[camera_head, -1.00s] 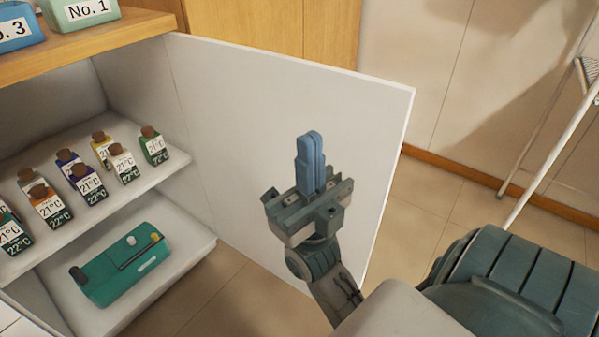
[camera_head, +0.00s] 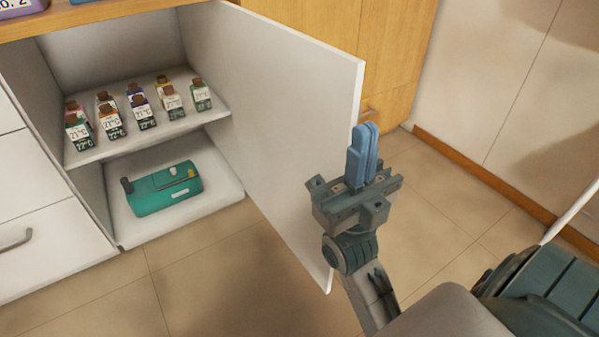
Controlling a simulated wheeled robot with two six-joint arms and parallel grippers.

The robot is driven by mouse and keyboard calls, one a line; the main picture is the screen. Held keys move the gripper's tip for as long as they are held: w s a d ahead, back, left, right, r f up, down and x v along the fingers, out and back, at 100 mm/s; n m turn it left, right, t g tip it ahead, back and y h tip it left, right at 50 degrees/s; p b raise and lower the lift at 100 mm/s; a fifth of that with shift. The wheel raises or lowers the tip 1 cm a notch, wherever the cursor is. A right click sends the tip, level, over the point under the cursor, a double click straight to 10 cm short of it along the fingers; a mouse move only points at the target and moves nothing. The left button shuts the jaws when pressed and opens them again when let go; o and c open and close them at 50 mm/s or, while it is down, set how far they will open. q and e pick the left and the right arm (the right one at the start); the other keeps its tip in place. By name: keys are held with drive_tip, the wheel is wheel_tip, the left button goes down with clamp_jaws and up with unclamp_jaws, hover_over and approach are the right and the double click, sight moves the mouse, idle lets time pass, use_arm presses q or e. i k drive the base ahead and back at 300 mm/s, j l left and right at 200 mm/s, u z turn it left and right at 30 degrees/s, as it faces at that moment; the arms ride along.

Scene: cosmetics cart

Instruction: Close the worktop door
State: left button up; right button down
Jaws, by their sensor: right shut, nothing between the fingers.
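The white worktop door (camera_head: 285,120) stands wide open, hinged at the right side of the cabinet opening and swung out toward me. My right gripper (camera_head: 366,132) points up with its blue fingers together and nothing between them. It is just right of the door's free edge, on the door's outer side in the picture. I cannot tell whether it touches the door. My left gripper is not in view.
Inside the cabinet, several small labelled bottles (camera_head: 142,112) stand on the upper shelf (camera_head: 155,138). A green case (camera_head: 163,190) lies on the lower shelf. White drawers (camera_head: 30,205) are at left. Tiled floor (camera_head: 220,285) in front is clear.

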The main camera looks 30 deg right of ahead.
sight(296, 106)
drive_tip(key=l+u, duration=0.15)
drive_tip(key=l, duration=0.55)
drive_tip(key=l+u, duration=0.2)
drive_tip(key=l, duration=0.5)
drive_tip(key=k+l+u, duration=0.15)
drive_tip(key=l, duration=0.8)
drive_tip(key=i+l, duration=0.1)
drive_tip(key=l, duration=0.2)
drive_tip(key=k+j+z, duration=0.25)
drive_tip(key=k+j, duration=0.6)
drive_tip(key=z, duration=1.25)
